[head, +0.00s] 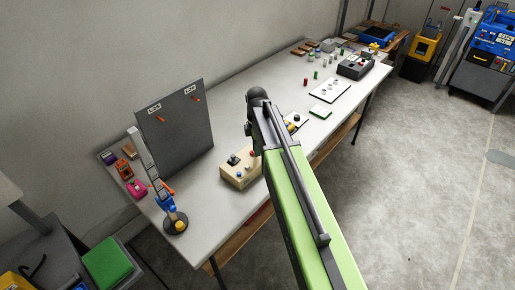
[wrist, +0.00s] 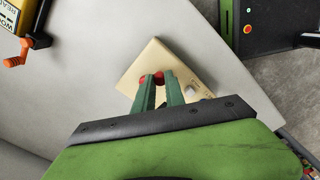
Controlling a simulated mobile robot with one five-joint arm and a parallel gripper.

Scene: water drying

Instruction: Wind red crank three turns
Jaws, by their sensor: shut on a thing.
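A beige box (wrist: 152,58) lies on the grey-white table under my gripper in the wrist view. The red crank (wrist: 145,80) shows as red rounded parts at the tips of my green fingers. My gripper (wrist: 159,80) is shut on it, with the fingertips over the box top; the fingers hide part of the crank and its base. A white knob (wrist: 191,91) sits on the box to the right of the fingers. In the head view the beige box (head: 237,180) stands near the table's front edge, with a black part and red on top; my arm covers its right side.
In the head view, a grey upright panel (head: 180,135) and a blue-orange device (head: 170,205) stand left of the beige box. White boards (head: 330,90) lie farther along the table.

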